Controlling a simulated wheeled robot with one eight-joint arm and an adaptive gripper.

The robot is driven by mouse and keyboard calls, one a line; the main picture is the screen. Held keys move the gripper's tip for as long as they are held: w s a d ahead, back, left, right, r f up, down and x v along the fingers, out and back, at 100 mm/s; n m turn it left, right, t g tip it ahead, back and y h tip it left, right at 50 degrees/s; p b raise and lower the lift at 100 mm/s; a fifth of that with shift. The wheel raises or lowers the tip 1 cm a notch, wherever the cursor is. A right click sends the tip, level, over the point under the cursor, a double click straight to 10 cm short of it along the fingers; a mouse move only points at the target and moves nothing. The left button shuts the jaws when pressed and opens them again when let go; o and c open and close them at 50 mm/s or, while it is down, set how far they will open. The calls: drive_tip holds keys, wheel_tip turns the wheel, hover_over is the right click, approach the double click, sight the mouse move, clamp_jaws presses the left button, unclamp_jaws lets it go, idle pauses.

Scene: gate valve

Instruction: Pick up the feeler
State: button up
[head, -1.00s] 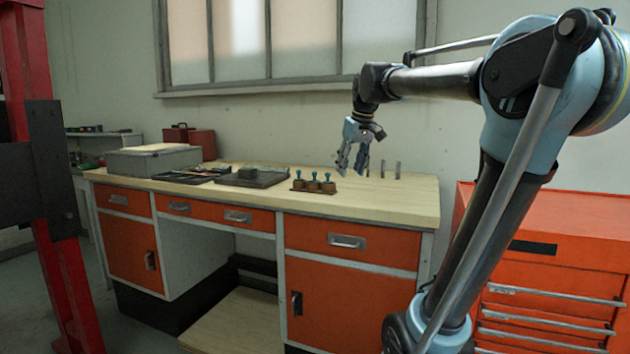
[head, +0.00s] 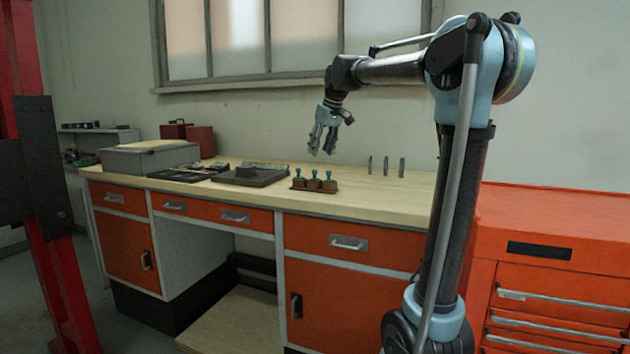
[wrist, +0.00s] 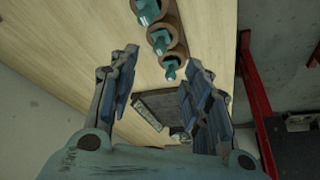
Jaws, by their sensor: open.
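I cannot tell for sure which thing is the feeler. Three teal-handled pieces (head: 313,180) stand in a row on a brown base on the workbench; they also show at the top of the wrist view (wrist: 160,40). Three thin dark upright pieces (head: 386,166) stand on the bench to their right. My gripper (head: 322,147) is open and empty, pointing down above the bench, over and slightly behind the teal-handled pieces. In the wrist view its two fingers (wrist: 163,65) are spread apart with nothing between them.
A dark plate with a block (head: 250,176) and a flat dark tray with small items (head: 192,172) lie left of the teal-handled pieces. A grey box (head: 150,158) and a red case (head: 200,140) stand farther left. The bench's front right (head: 385,205) is clear.

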sight(315, 170)
drive_tip(key=x, duration=0.5)
drive_tip(key=shift+x, duration=2.55)
drive_tip(key=shift+w+r, duration=0.1)
drive_tip(key=shift+w, duration=0.1)
drive_tip(key=c, duration=1)
drive_tip(key=shift+o, duration=0.2)
